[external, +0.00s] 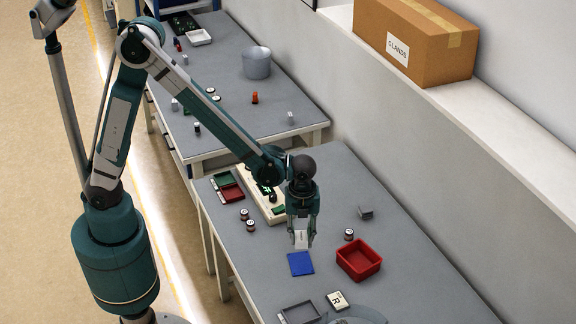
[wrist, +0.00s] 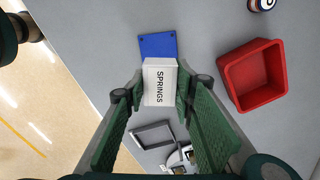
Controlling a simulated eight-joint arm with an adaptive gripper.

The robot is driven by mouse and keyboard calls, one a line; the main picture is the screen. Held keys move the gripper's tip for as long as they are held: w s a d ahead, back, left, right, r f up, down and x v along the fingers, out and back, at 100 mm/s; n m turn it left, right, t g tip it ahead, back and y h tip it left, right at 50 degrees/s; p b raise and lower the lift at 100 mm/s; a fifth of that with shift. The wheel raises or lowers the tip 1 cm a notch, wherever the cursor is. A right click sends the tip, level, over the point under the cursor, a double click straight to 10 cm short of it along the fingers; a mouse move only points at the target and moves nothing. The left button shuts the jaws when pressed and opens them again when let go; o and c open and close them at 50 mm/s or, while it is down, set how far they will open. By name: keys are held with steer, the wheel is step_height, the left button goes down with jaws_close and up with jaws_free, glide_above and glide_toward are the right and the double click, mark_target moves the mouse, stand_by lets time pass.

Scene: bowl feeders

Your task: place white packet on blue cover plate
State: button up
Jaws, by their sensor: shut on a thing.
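My gripper (external: 301,234) points down over the near table, with its fingers shut on a white packet (external: 301,240). In the wrist view the white packet (wrist: 160,82) carries the word SPRINGS and sits between the green fingers of my gripper (wrist: 155,92). The blue cover plate (external: 300,264) lies flat on the grey table just below the packet in the external view. In the wrist view the blue cover plate (wrist: 157,44) shows just beyond the packet, which hides part of it. The packet appears held above the table; its exact height over the plate is unclear.
A red bin (external: 358,260) stands right of the plate, with a small dark-and-white cylinder (external: 349,234) near it. A grey tray (external: 299,312) and a card marked R (external: 337,301) lie toward the front. A grey block (external: 366,212) sits farther back right.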

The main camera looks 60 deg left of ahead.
steer(key=shift+f, duration=0.15)
glide_above(300, 263)
steer(key=shift+w+f+b, duration=0.1)
steer(key=shift+f+b, duration=0.3)
steer(key=shift+f, duration=2.6)
steer(key=shift+f, duration=1.9)
steer(key=shift+f+b, duration=0.15)
steer(key=shift+b, duration=0.25)
steer(key=o, duration=0.9)
steer(key=shift+r, duration=0.2)
steer(key=shift+r+p, duration=0.85)
steer(key=shift+r, duration=5.15)
